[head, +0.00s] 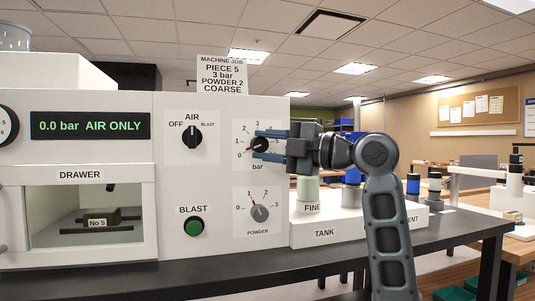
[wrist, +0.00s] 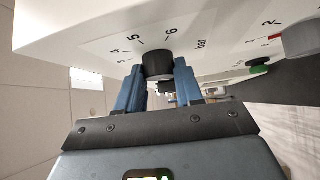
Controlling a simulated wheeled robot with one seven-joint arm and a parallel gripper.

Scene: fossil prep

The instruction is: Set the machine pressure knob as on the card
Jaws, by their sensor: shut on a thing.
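The machine pressure knob (head: 259,144) is a small black dial on the white panel, with a scale from 0 upward marked "bar". A red mark shows near its 0. My gripper (head: 265,145) reaches in from the right, its blue fingers above and below the knob. In the wrist view the black knob (wrist: 157,64) sits between the two fingertips of my gripper (wrist: 159,76), which are shut on it. The card (head: 222,74) on top of the machine reads "PIECE 5, 3 bar, POWDER 2, COARSE". The display (head: 90,125) reads "0.0 bar AIR ONLY".
The powder knob (head: 260,213) is just below, with the green blast button (head: 194,227) to its left. The air switch (head: 192,137) points up. A "FINE" bottle (head: 307,190) stands on the tank block (head: 325,232) under my arm. The drawer (head: 85,215) holds a No 5 piece.

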